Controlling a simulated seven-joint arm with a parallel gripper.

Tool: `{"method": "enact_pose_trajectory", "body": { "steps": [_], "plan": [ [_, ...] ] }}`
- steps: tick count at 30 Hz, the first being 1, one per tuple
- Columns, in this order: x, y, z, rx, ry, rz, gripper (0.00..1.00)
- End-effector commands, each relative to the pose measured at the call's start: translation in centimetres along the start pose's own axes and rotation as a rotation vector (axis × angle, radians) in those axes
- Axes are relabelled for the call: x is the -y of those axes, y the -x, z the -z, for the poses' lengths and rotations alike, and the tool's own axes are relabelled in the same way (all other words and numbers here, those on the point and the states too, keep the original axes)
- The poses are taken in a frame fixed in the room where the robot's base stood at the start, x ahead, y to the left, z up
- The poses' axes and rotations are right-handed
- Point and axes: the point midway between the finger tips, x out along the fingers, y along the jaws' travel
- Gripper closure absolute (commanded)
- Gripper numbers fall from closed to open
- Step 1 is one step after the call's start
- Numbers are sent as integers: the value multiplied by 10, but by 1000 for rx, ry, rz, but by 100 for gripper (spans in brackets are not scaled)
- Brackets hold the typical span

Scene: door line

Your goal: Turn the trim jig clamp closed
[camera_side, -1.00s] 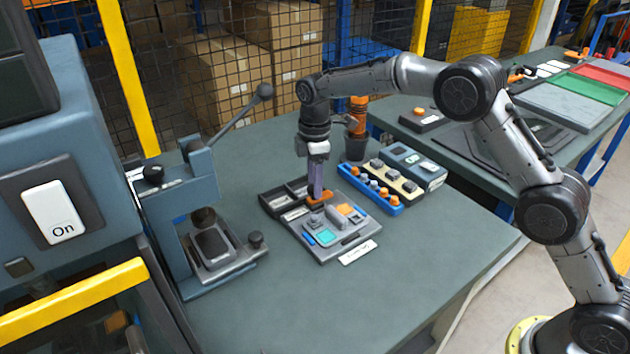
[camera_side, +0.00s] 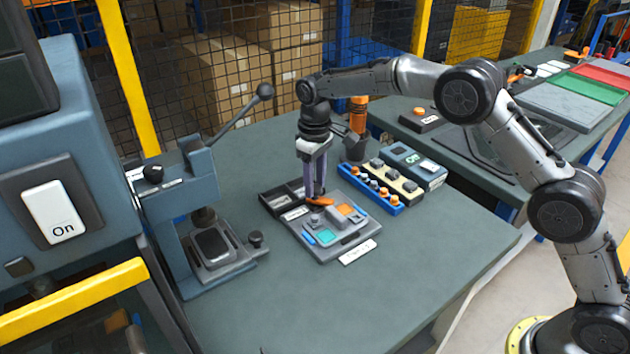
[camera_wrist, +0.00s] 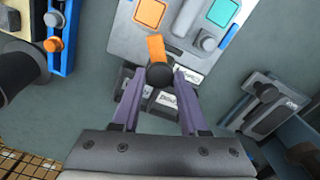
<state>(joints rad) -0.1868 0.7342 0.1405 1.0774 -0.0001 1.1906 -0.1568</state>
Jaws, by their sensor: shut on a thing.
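The trim jig is a grey plate (camera_side: 318,252) with teal and orange pads and blue side pieces; it also shows at the top of the wrist view (camera_wrist: 128,38). Its clamp has an orange lever (camera_side: 322,201) on a dark round pivot (camera_wrist: 159,75), at the jig's far edge. In the wrist view the orange lever (camera_wrist: 156,47) points up over the plate. My gripper (camera_side: 316,195) points down at the clamp, shut on it, with its purple fingers either side of the pivot. The fingers hide part of the clamp in the side view.
Dark trays (camera_side: 277,200) lie just behind the jig. A blue rack (camera_side: 384,203) with orange-topped pieces stands to its right. A press (camera_side: 190,215) with a long lever stands to the left. The bench front is clear.

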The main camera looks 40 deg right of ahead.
Motion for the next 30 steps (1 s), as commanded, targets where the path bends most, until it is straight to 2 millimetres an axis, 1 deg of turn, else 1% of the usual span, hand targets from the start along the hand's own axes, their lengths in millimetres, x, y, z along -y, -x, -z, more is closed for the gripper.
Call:
{"method": "enact_pose_trajectory", "body": {
  "steps": [6, 15, 21, 30],
  "plan": [
    [0, 2, 1, -6, -204, 0, 100],
    [0, 2, 1, -6, -441, 0, 100],
    [0, 3, 2, -8, -546, 1, 100],
    [0, 3, 2, -8, -615, 1, 100]
  ]
}}
